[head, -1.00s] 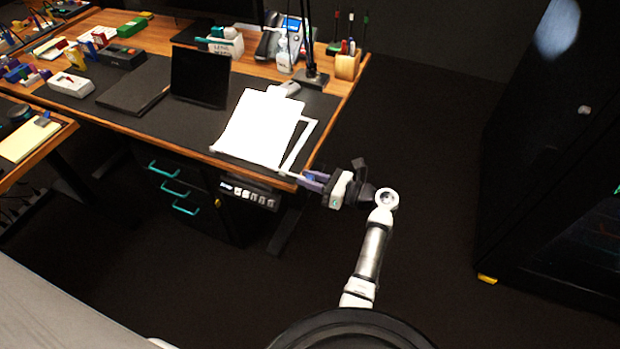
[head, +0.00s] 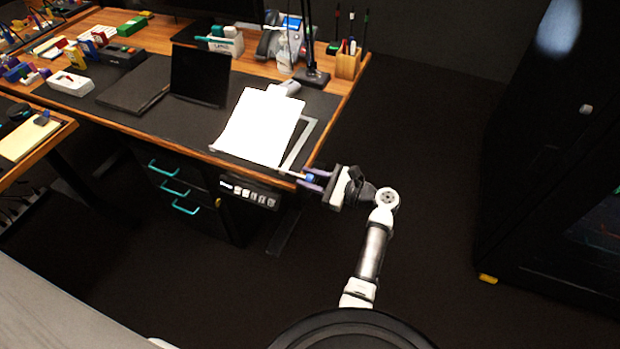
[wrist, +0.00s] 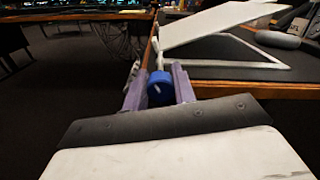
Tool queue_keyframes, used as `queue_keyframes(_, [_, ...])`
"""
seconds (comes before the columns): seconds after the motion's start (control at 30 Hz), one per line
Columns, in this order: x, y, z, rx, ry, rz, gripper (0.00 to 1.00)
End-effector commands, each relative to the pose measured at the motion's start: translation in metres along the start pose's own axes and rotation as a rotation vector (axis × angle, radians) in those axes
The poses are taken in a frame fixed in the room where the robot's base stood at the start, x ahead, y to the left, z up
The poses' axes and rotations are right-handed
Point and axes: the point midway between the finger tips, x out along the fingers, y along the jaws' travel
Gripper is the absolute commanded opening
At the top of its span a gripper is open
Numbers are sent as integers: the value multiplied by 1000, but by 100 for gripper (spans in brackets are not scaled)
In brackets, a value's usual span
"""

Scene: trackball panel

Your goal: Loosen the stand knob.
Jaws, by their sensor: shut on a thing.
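A white stand with a slanted panel (head: 258,125) is at the desk's right front corner; the panel also shows in the wrist view (wrist: 210,24). Its blue round knob (wrist: 160,88) has a white mark on its face and sits just off the desk's edge. My gripper (head: 312,180) reaches in from the right. In the wrist view, its two purple fingers (wrist: 159,86) are shut on the knob, one on each side. The far side of the knob is hidden.
The wooden desk edge (head: 230,166) runs close to my fingers, with a control strip (head: 249,192) below it. A dark lamp base (head: 314,78) and a pen holder (head: 347,64) stand behind the stand. The floor right of the desk is clear up to a black cabinet (head: 560,150).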

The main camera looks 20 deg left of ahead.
Motion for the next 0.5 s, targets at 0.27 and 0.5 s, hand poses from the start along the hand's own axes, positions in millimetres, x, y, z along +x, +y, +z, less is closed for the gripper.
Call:
queue_keyframes(0.27, [0, 0, 0, -22, 0, 0, 4])
queue_keyframes(0.5, [0, 0, 0, -21, 0, 0, 28])
